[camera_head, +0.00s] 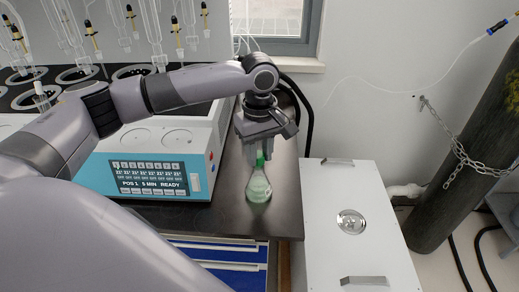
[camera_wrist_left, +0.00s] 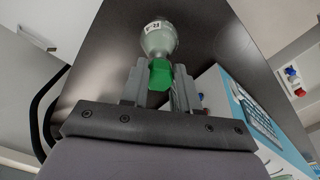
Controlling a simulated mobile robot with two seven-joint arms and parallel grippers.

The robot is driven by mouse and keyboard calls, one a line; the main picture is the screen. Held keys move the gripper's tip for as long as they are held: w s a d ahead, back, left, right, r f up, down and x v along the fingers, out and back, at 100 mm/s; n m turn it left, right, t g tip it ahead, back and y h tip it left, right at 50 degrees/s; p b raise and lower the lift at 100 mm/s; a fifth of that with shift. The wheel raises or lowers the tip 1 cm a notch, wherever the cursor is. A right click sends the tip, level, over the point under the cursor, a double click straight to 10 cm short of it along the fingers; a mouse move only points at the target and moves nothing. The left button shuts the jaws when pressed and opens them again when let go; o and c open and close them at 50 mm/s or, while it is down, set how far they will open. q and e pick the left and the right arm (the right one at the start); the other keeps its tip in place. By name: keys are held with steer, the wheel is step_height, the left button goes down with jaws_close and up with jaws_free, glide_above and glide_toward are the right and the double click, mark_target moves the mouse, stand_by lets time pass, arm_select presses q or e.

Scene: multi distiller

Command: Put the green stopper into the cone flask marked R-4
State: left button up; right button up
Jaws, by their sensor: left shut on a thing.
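The green stopper (camera_head: 260,161) is held between the fingers of my left gripper (camera_head: 261,154), which points down near the front of the dark bench. In the left wrist view the stopper (camera_wrist_left: 160,75) sits between the two fingertips (camera_wrist_left: 161,77). The cone flask (camera_head: 258,188), with pale green contents, stands upright on the bench right below the stopper. Its white label, reading R-4, shows in the left wrist view on the flask (camera_wrist_left: 159,41). The stopper lines up with the flask's mouth; I cannot tell whether it is inside the neck. My right gripper is not in view.
The blue and white distiller (camera_head: 150,178) stands on the bench just left of the flask, with glassware behind. The bench's right edge is close to the flask. A lower white cabinet (camera_head: 345,225) and a chained gas cylinder (camera_head: 455,160) stand to the right.

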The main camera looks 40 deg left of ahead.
arm_select(q)
steer(key=o, duration=1.1)
steer(key=shift+c, duration=0.2)
steer(key=shift+r, duration=3.6)
